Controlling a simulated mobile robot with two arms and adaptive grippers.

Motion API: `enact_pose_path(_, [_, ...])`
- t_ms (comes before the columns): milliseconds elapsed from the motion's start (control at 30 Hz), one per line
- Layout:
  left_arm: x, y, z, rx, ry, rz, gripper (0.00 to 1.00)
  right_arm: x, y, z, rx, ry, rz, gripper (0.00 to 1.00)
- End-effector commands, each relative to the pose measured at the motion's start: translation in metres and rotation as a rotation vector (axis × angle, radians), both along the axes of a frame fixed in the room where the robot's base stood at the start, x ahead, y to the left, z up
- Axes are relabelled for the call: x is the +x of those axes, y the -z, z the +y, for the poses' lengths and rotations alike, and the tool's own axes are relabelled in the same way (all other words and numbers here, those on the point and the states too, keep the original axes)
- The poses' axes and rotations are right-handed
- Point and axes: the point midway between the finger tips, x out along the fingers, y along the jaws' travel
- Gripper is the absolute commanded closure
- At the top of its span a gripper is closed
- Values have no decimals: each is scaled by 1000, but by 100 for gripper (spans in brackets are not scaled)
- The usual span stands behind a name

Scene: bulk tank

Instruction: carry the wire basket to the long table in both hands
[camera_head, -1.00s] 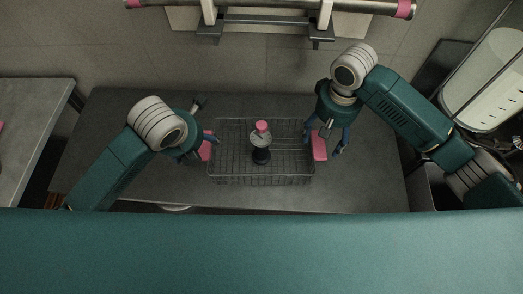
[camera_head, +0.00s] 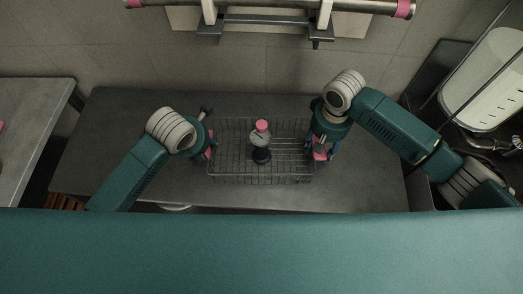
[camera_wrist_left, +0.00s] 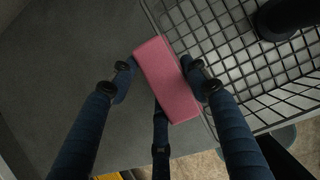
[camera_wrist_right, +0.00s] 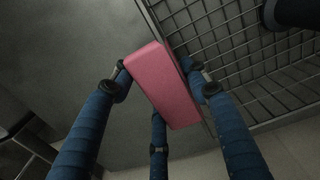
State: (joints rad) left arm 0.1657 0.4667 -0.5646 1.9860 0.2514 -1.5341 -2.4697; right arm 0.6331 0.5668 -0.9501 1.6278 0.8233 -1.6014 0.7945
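The wire basket (camera_head: 225,179) stands on a dark grey table, with a pink handle block on each short side. My left gripper (camera_head: 209,147) is at the basket's left handle. In the left wrist view its fingers (camera_wrist_left: 160,72) straddle the pink handle (camera_wrist_left: 166,80) and look spread; contact is unclear. My right gripper (camera_head: 321,151) is at the right handle. In the right wrist view its fingers (camera_wrist_right: 158,73) straddle the pink handle (camera_wrist_right: 162,85) in the same way. A dark vessel with a pink cap (camera_head: 261,127) stands upright inside the basket.
The dark grey table (camera_head: 120,130) is otherwise clear around the basket. Another grey table (camera_head: 30,115) is at the far left. A rail with pink ends (camera_head: 270,5) runs along the wall above. A pale tank (camera_head: 490,85) stands at the right.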

Motion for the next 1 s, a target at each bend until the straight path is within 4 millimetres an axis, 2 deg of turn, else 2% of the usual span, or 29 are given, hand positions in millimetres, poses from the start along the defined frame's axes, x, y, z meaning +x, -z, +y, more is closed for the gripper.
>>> enact_pose_path(33, [0, 0, 0, 0, 1, 0, 72, 0, 0, 0, 0, 0, 0, 72])
enact_pose_path(133, [0, 0, 0, 0, 1, 0, 92, 0, 0, 0, 0, 0, 0, 92])
enact_pose_path(167, [0, 0, 0, 0, 1, 0, 94, 0, 0, 0, 0, 0, 0, 96])
enact_pose_path(567, [1, -9, 0, -1, 1, -2, 95, 1, -9, 0, 0, 0, -2, 96])
enact_pose_path(1000, [0, -50, 0, 1, 2, -2, 95, 1, -49, -1, -2, 0, -1, 96])
